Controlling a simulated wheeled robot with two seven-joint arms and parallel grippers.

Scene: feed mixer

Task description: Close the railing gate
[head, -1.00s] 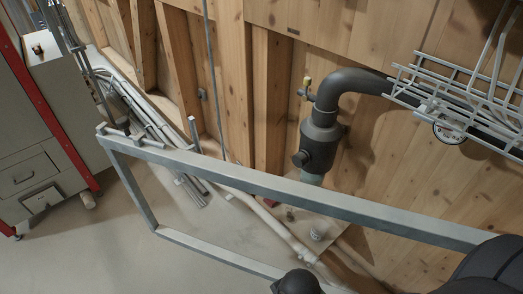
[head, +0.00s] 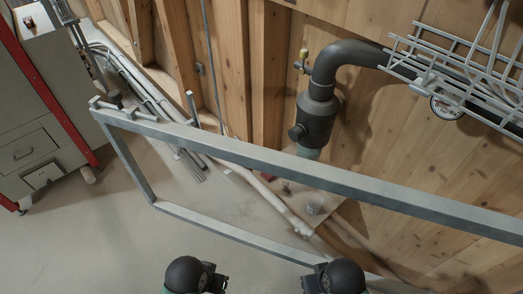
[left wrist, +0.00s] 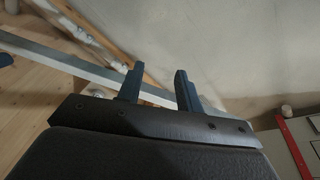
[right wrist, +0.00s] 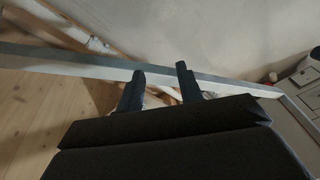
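The railing gate (head: 300,170) is a grey square-tube metal frame. It stands out over the pale floor and runs from the upper left to the right edge in the head view, where its right end is cut off. A rail of it also crosses the left wrist view (left wrist: 60,55) and the right wrist view (right wrist: 65,63). My left gripper (left wrist: 158,78) is open, its two fingers apart in front of the rail. My right gripper (right wrist: 160,75) is open and empty, its fingers also overlapping the rail. I cannot tell whether either touches it. The head view does not show the fingers.
A wooden wall (head: 400,140) with a dark pipe (head: 322,95) lies behind the gate. A white wire tray (head: 455,75) hangs at upper right. A grey cabinet with red edging (head: 40,125) stands at left. Pale pipes run along the wall's foot. Floor left of centre is clear.

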